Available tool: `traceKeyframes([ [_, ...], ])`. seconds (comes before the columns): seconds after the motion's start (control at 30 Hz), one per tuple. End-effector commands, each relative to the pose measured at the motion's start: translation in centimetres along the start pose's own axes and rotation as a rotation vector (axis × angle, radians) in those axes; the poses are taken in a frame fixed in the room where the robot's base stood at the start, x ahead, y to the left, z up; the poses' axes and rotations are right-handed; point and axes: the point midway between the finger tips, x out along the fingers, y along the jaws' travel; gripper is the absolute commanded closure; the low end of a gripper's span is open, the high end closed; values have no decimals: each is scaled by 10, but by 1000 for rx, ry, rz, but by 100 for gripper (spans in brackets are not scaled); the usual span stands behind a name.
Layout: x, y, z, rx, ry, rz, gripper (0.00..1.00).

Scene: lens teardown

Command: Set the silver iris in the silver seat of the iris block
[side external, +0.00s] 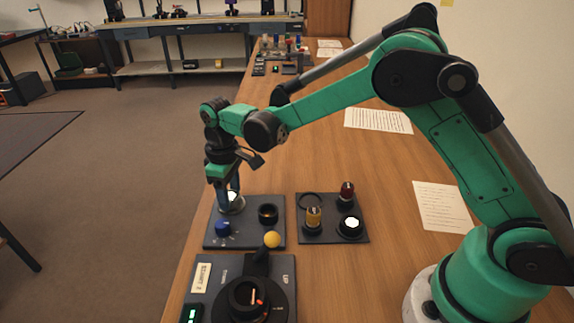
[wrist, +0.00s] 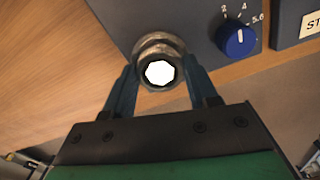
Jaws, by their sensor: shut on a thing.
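My gripper (wrist: 160,78) points down over the far left corner of the iris block (side external: 248,238), a dark plate. Its blue fingers are shut on the silver iris (wrist: 160,88), a ring with a bright white octagonal opening. The iris also shows in the side view (side external: 233,197), partly covered by the fingers. The silver seat (wrist: 158,42) shows as a metallic rim just behind the iris. The iris is at the seat; I cannot tell whether it is fully down in it. A darker, brass-rimmed seat (side external: 268,212) to the right on the block is empty.
A blue knob (side external: 223,228) stands on the block near the gripper. A second dark plate (side external: 333,236) on the right holds a yellow-topped part (side external: 314,217), a red-topped part (side external: 347,192) and a black part with a white octagon (side external: 351,224). A dial unit with a yellow-balled lever (side external: 272,240) is in front.

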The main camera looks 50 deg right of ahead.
Motion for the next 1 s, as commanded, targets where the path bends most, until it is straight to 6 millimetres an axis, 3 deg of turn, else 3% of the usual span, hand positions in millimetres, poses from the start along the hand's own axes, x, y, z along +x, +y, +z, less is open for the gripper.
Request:
traceKeyframes([
  [0.63,8,0,0,0,0,0,94],
  [0.67,8,0,0,0,0,0,39],
  [0.77,8,0,0,0,0,0,11],
  [1.0,8,0,0,0,0,0,8],
])
